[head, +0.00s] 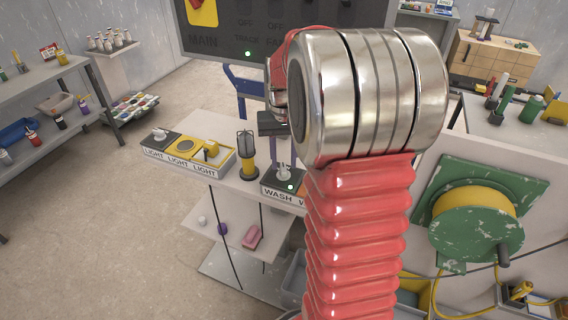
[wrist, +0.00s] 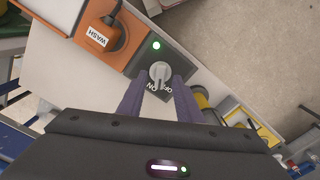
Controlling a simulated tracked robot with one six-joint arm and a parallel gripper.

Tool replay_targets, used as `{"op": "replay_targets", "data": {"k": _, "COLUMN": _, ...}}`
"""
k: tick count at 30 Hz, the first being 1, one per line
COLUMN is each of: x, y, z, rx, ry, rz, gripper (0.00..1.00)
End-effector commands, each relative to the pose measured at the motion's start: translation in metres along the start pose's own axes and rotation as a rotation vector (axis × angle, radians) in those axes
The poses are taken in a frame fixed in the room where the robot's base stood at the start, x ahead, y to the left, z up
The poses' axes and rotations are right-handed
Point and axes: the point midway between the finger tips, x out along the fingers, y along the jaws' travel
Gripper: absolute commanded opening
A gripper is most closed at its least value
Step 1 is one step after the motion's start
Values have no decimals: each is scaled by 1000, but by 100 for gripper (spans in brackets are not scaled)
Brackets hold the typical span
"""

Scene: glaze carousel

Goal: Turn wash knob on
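The wash knob (wrist: 160,73) is a pale grey rotary knob on a dark panel with ON and OFF markings, in the wrist view. A green light (wrist: 155,45) glows beside it. My gripper (wrist: 161,82) has its two purple fingers apart, one on each side of the knob, with a gap visible. Whether either finger touches the knob cannot be told. In the head view the knob (head: 283,173) shows above the WASH label (head: 278,195), just below my gripper, partly hidden by my red arm.
An orange WASH unit (wrist: 97,38) with a dark socket is beside the knob panel. A yellow-and-black lamp (head: 247,158) and a LIGHT panel (head: 188,160) stand to the left. A large MAIN panel (head: 240,30) rises behind. A green cable reel (head: 477,232) is at right.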

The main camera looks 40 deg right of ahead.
Motion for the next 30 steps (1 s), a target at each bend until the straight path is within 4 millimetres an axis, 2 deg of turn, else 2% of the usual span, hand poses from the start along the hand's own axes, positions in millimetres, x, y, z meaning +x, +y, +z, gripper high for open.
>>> {"op": "replay_targets", "data": {"k": 18, "x": -103, "y": 1, "z": 1, "rx": 1, "ry": -1, "rz": 1, "gripper": 32}}
{"op": "replay_targets", "data": {"k": 24, "x": -119, "y": 1, "z": 2, "rx": 1, "ry": -2, "rz": 1, "gripper": 32}}
{"op": "replay_targets", "data": {"k": 30, "x": -120, "y": 1, "z": 2, "rx": 1, "ry": -3, "rz": 1, "gripper": 32}}
